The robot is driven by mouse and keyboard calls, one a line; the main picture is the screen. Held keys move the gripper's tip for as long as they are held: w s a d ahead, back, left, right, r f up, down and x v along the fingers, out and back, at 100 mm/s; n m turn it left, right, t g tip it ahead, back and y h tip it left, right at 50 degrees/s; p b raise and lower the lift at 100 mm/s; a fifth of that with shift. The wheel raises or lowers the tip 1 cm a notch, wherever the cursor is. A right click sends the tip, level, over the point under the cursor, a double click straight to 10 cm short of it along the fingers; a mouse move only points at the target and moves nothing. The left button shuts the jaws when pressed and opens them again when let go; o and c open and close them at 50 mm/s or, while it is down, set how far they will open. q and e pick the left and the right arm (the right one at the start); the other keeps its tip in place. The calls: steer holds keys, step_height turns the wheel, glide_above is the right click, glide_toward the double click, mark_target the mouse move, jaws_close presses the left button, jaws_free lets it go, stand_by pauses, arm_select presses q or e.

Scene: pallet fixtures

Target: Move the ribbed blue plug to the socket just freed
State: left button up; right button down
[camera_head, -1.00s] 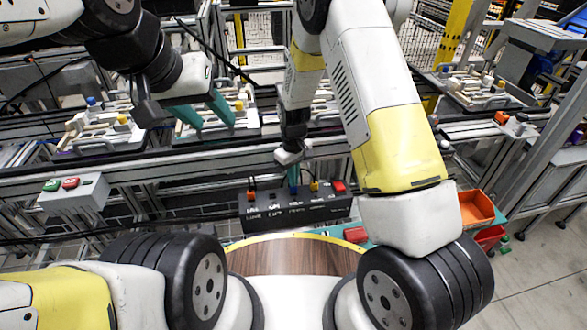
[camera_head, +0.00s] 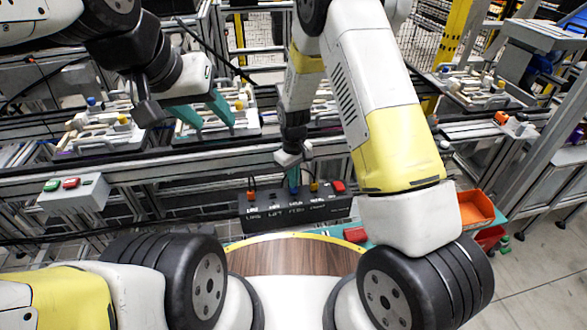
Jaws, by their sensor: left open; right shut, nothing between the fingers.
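The black socket box (camera_head: 300,213) stands below the conveyor in the middle of the view, with white labels on its front. An orange plug (camera_head: 251,195) stands at its left end. A yellow-orange plug (camera_head: 314,187) and a red piece (camera_head: 338,187) are at its right. My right gripper (camera_head: 294,183) points down at the top of the box, left of the yellow-orange plug, its teal fingers shut and empty. A ribbed blue plug cannot be told apart from the fingers there. My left gripper (camera_head: 204,118) is open and empty above a fixture on the conveyor.
Pallet fixtures (camera_head: 98,135) with pale parts stand along the conveyor. A grey button box (camera_head: 73,193) with green and red buttons is at left. An orange bin (camera_head: 476,207) stands at right. A red block (camera_head: 355,235) lies in front of the socket box.

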steer(key=shift+r, duration=3.4)
steer(key=shift+r, duration=0.1)
steer(key=s+d+r+m+t+y, duration=0.1)
steer(key=s+d+r, duration=0.15)
steer(key=r, duration=0.45)
steer(key=s+d+r+m+t, duration=0.1)
steer(key=s+d+r+m, duration=0.15)
steer(key=r, duration=0.45)
steer(key=s+d+r+t+y, duration=0.1)
steer(key=s+d+r, duration=0.15)
steer(key=r, duration=0.45)
steer(key=s+d+r+m+t, duration=0.1)
steer(key=s+d+r+m, duration=0.1)
steer(key=s, duration=0.5)
steer(key=s+d+r+m+t, duration=0.2)
steer(key=s+d+r, duration=0.2)
steer(key=s+r, duration=0.3)
steer(key=shift+s+d, duration=0.35)
